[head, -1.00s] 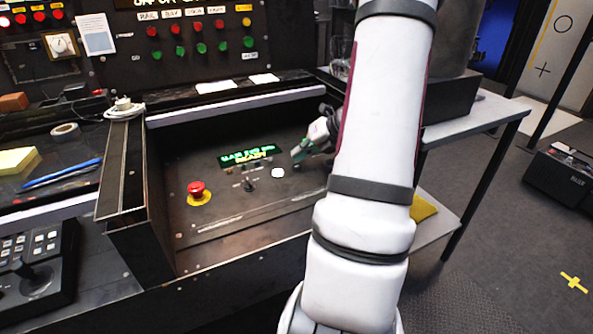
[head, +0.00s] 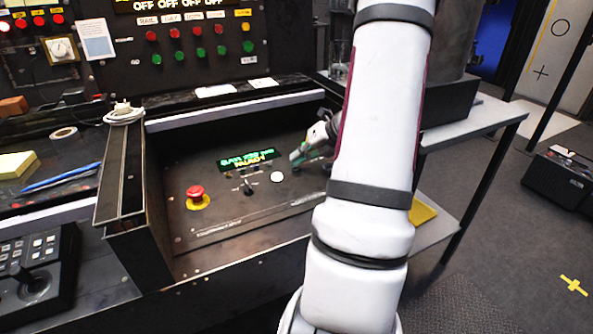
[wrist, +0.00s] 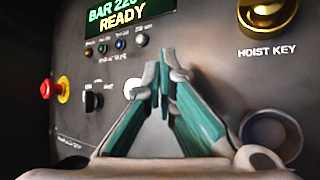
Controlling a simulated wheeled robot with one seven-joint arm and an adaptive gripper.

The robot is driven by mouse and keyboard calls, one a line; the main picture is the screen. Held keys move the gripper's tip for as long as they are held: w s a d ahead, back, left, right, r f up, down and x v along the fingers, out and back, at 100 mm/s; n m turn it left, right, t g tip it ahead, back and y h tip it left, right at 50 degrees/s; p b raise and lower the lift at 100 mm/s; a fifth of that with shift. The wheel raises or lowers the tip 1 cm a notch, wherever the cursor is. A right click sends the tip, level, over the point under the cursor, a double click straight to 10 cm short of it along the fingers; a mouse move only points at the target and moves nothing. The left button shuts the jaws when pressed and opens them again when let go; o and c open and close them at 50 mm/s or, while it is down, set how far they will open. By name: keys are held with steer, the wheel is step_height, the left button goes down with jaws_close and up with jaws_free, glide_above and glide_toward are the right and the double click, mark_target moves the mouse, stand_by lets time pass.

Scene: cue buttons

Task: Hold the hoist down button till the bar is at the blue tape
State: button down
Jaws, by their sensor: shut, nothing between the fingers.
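A round white button (head: 277,177) sits below the display; in the wrist view the white button (wrist: 130,87) is partly behind my left finger. I cannot read a hoist down label. My gripper (head: 294,158) is shut and empty, over the panel to the right of the white button; its fingertips (wrist: 162,80) show in the wrist view. No bar or blue tape is discernible.
A red mushroom button (head: 196,192) on yellow and a black selector knob (head: 248,187) stand to the left. A brass hoist key (wrist: 267,14) is at the upper right in the wrist view. Side walls (head: 133,205) bound the panel recess.

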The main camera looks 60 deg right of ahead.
mark_target(299, 168)
steer(key=shift+f, duration=0.15)
steer(key=shift+f, duration=0.3)
steer(key=shift+f+b, duration=0.3)
steer(key=shift+f, duration=0.1)
stand_by(0.9)
steer(key=shift+r, duration=0.2)
stand_by(4.0)
steer(key=shift+r+p, duration=0.7)
steer(key=shift+p, duration=0.25)
step_height(299, 168, up, 5)
steer(key=p, duration=0.5)
